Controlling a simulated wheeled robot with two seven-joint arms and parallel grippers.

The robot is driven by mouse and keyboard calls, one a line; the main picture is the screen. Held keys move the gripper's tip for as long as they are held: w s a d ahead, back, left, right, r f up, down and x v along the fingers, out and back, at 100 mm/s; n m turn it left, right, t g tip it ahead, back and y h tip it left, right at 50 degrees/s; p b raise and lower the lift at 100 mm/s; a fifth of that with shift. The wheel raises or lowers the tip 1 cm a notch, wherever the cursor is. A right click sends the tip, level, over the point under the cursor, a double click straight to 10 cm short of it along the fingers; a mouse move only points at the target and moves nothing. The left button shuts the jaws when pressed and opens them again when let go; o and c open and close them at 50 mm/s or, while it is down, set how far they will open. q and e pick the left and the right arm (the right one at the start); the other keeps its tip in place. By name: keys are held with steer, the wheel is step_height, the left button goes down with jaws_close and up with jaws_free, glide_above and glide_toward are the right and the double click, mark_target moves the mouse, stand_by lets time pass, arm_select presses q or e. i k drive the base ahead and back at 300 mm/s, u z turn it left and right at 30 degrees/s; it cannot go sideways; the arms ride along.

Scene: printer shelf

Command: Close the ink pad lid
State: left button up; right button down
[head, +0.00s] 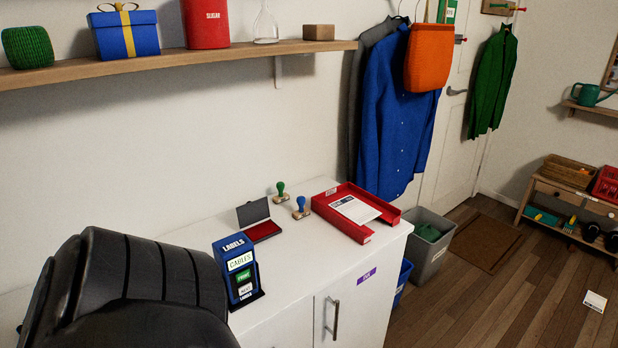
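The ink pad (265,231) lies on the white cabinet top, a dark case with a red pad showing. Its dark grey lid (253,212) stands open, raised at the back left of the pad. Neither of my grippers is in view, so I cannot see where they are relative to the lid.
A green-handled stamp (281,192) and a blue-handled stamp (300,208) stand right of the pad. A blue labels box (233,257) is in front on the left. A red tray (365,234) with paper is at right. A large black form fills the lower left.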

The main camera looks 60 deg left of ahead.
mark_target(249, 214)
steer(key=i, duration=2.1)
steer(key=u, duration=4.6)
